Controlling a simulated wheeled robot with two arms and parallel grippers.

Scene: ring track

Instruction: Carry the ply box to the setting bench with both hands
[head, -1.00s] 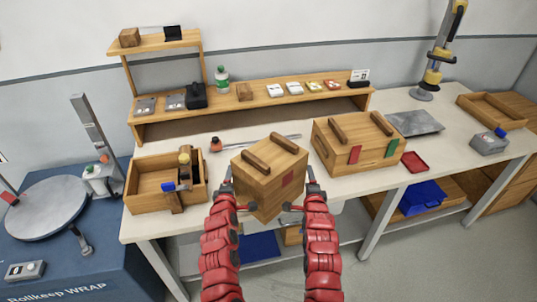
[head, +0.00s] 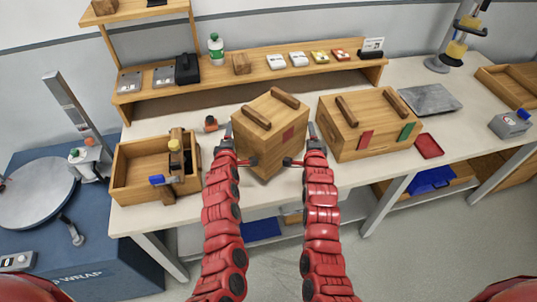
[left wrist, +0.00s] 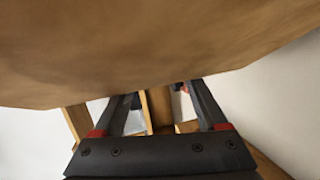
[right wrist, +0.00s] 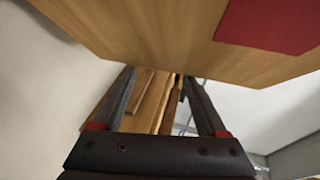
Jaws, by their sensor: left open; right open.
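The ply box (head: 262,145), a light wooden box with two dark battens on top and a red patch on its side, is between my two grippers at the bench's front edge. It sits turned corner-first towards me. I cannot tell whether its base rests on the bench (head: 150,217). My left gripper (head: 226,132) is open at the box's left side, and my right gripper (head: 312,132) is open at its right side. Box wood fills the top of the left wrist view (left wrist: 150,50) and right wrist view (right wrist: 160,35). Nothing shows between either pair of fingers; contact is unclear.
A second wooden box (head: 345,140) with red and green patches stands close on the right. An open wooden tray (head: 125,190) with tools is on the left. A shelf (head: 290,85) with small packs runs behind. A red dish (head: 429,146) and grey slab (head: 430,100) lie farther right.

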